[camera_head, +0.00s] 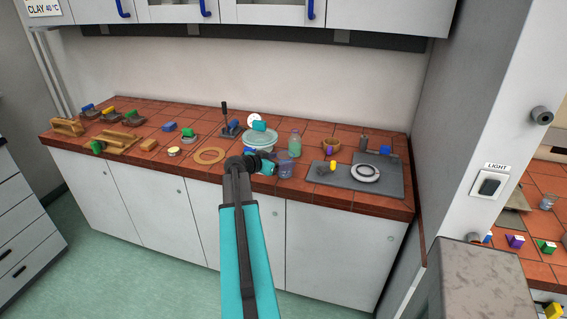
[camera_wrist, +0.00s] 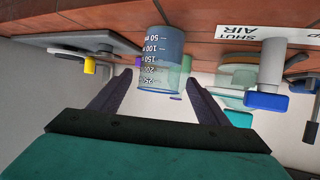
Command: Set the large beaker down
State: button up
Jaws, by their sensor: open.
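The large beaker (camera_head: 286,168) is clear and bluish and stands on the red tiled bench, right of my gripper (camera_head: 268,164) in the head view. The wrist view is upside down. There the beaker (camera_wrist: 160,58) has white volume marks, and its base meets the tiles at the top of the picture. My gripper (camera_wrist: 157,84) is open, with one dark finger on each side of the beaker's rim end.
A blue-handled air valve (camera_wrist: 268,101) is close to my gripper. A wooden ring (camera_head: 209,155) lies left.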

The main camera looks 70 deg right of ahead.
jog(key=b+v, duration=0.2)
jog(key=v, duration=0.7)
jog(key=shift+f, duration=0.15)
dwell(0.5)
jog(key=w+a+f+n+t+y, duration=0.15)
jog(key=w+a+f+n, duration=0.35)
jog(key=a+f, duration=0.65)
jog(key=w+a+f+n+t+y, duration=0.1)
jog(key=w+a+f+n+y, duration=0.2)
jog(key=w+a+f, duration=0.65)
jog(key=s+a+f+n+y, duration=0.2)
jog(key=a+f+n+y, duration=0.25)
jog(key=a+f, duration=1.4)
jog(key=s+a+f+n+g+y, duration=0.1)
jog(key=s+a+f+n, duration=0.2)
jog(key=a, duration=0.7)
jog(key=s+a+f+n+g+y, duration=0.1)
jog(key=s+a+f+n, duration=0.2)
jog(key=s+a, duration=0.5)
jog(key=s+a+f+n+g+y, duration=0.1)
jog(key=s+a+f+n, duration=0.2)
jog(key=s+a, duration=0.3)
jog(key=a+f, duration=0.1)
jog(key=a, duration=0.4)
jog(key=shift+a+g+y, duration=0.3)
jog(key=shift+g, duration=0.05)
jog(key=shift+s+f, duration=0.1)
jog(key=shift+f, duration=0.05)
